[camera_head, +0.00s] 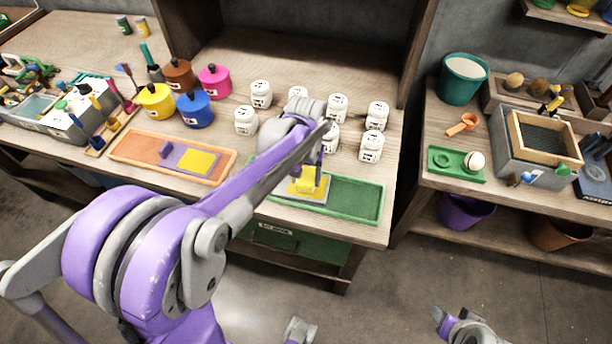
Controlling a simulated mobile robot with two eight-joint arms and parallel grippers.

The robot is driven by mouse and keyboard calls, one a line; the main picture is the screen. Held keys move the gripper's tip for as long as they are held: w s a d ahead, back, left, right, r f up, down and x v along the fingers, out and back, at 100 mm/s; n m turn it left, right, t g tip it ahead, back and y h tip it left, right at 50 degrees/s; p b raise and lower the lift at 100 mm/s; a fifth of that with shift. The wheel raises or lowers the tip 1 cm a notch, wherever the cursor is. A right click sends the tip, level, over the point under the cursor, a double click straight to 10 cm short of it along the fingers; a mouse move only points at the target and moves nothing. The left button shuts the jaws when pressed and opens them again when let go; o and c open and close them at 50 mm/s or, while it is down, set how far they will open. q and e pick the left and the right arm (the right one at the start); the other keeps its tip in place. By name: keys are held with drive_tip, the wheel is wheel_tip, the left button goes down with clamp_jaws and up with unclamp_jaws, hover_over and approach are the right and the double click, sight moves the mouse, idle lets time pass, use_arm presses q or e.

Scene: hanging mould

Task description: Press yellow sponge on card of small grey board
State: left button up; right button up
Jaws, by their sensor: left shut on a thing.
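The small grey board (285,191) lies in the green tray (352,198) on the middle bench. On the board is a yellow card, mostly hidden by the yellow sponge (305,183) and my gripper. My left gripper (319,168) reaches in over the tray, shut on the yellow sponge. The sponge is at the card; whether it touches the card or is just above it, I cannot tell. My left arm hides the tray's left part.
An orange tray (130,147) with a purple board and yellow card lies to the left. Several white jars (371,147) stand close behind the green tray. Coloured pots (196,110) stand behind the orange tray. A side bench (530,197) is on the right, beyond a gap.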

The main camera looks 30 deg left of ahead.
use_arm(q)
drive_tip(key=shift+f+b, duration=0.3)
drive_tip(key=shift+f, duration=0.2)
idle(1.1)
drive_tip(key=shift+r+p, duration=2.35)
drive_tip(key=shift+r, duration=1.25)
drive_tip(key=shift+f, duration=0.2)
